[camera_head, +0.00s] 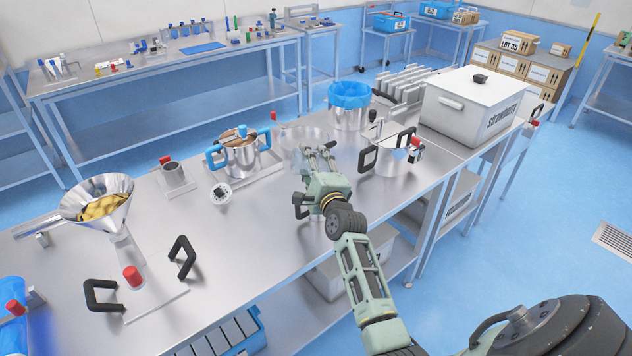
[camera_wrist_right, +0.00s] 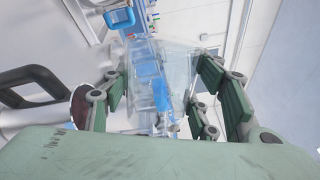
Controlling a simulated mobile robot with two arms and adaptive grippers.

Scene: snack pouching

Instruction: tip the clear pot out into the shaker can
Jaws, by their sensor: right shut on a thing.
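The clear pot (camera_wrist_right: 150,82) is see-through and shows between the fingers of my right gripper (camera_wrist_right: 160,108) in the right wrist view. In the head view my right gripper (camera_head: 320,150) is over the middle of the steel bench, and the pot's outline is faint there. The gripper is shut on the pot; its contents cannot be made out. A small open steel can (camera_head: 174,176) stands on a plate to the left, apart from the gripper. I cannot tell for sure whether it is the shaker can. My left gripper is not in view.
A blue-handled steel pot (camera_head: 240,158) with brown contents stands left of the gripper. A black-handled steel vessel (camera_head: 390,160) is close on the right. A blue-lined bin (camera_head: 349,112) stands behind. A funnel (camera_head: 97,207) with yellow pieces is at left. The bench's front middle is clear.

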